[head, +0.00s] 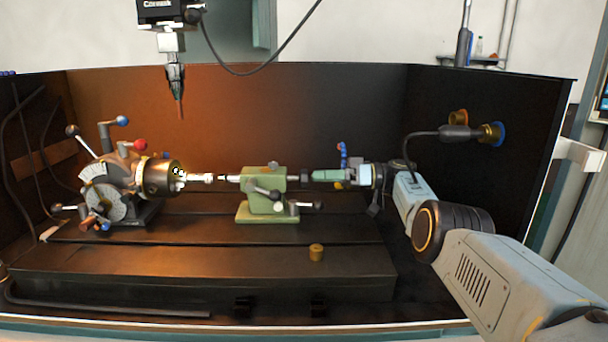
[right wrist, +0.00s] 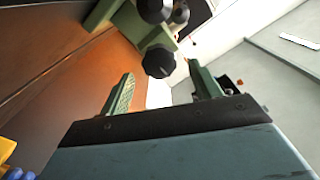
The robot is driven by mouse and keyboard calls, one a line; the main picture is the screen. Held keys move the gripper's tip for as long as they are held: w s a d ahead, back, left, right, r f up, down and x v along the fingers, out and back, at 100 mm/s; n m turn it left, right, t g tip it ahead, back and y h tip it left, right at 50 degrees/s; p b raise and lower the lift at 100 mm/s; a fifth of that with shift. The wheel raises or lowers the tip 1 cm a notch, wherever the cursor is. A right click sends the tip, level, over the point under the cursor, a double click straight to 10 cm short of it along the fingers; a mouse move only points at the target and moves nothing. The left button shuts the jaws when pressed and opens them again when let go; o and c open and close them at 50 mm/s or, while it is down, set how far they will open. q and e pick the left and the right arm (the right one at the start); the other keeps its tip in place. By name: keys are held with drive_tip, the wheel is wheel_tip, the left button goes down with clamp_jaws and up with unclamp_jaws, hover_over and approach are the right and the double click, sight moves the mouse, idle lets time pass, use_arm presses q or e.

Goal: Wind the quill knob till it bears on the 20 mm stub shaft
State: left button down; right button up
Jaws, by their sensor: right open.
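The indexing chuck (head: 158,177) stands at the left in the head view, with the bright stub shaft (head: 200,177) pointing right out of its jaws. The green tailstock (head: 265,205) faces it, and its quill (head: 231,178) points at the shaft's end. I cannot tell whether the two touch. My right gripper (head: 316,177) is just right of the tailstock, pointing left. In the right wrist view its green-padded fingers (right wrist: 163,80) are open. A black knob (right wrist: 158,62), seemingly the quill knob, shows beyond and between the fingertips, not gripped. My left gripper is out of view.
A nozzle-tipped device (head: 175,75) hangs above. Dark walls (head: 300,110) enclose the back and sides.

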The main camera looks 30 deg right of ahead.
sight(305, 177)
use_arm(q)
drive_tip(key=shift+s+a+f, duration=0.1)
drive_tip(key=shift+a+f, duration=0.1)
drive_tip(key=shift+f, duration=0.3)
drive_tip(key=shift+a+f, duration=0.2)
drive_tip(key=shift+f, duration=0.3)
use_arm(e)
drive_tip(key=shift+x, duration=2.35)
drive_tip(key=shift+c, duration=0.4)
drive_tip(key=c, duration=0.9)
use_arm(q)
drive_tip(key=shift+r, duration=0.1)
use_arm(e)
drive_tip(key=shift+m, duration=0.3)
